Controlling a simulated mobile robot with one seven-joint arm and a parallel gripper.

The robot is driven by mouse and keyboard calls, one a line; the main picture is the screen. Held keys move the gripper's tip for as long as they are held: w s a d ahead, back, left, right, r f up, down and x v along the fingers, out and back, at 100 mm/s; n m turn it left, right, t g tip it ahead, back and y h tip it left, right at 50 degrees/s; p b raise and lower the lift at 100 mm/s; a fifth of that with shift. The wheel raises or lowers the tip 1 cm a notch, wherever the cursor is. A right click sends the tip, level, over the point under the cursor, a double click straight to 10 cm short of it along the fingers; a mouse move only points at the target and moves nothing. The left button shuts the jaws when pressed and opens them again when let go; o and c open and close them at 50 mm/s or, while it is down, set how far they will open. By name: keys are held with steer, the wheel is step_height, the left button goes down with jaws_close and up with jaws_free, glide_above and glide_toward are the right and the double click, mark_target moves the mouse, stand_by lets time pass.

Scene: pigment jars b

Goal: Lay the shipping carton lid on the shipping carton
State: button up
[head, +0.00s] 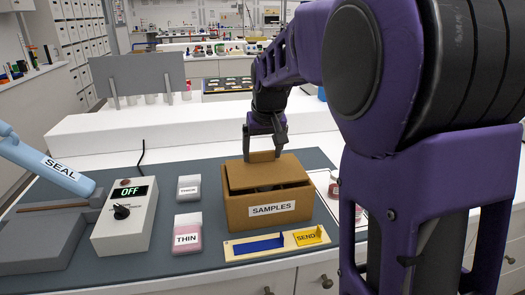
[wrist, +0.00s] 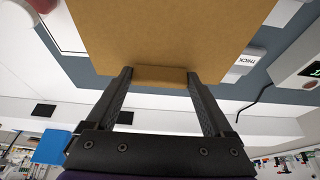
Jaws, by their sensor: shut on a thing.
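The shipping carton (head: 240,212) is a brown box labelled SAMPLES on the dark grey mat. The brown carton lid (head: 283,169) is over the carton's top. A dark opening shows between the lid and the carton's front wall, so the lid does not look flush there. My gripper (head: 263,150) is above the lid's back part, shut on its raised tab. In the wrist view the fingers of my gripper (wrist: 160,88) are on either side of the tab, and the flat lid (wrist: 165,35) fills the top middle. Whether the lid touches the carton's rim is unclear.
Left of the carton are a pink THIN jar (head: 187,230), a THICK jar (head: 189,187), a control box (head: 125,215) reading OFF and a SEAL press (head: 50,170). A tray with a yellow SEND piece (head: 306,236) lies in front. A raised white ledge (head: 180,125) runs behind.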

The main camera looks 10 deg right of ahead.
mark_target(262, 163)
steer(key=shift+f+b, duration=0.55)
steer(key=shift+f, duration=0.25)
steer(key=o, duration=1.1)
step_height(262, 163, up, 6)
steer(key=p, duration=0.5)
steer(key=shift+r, duration=0.1)
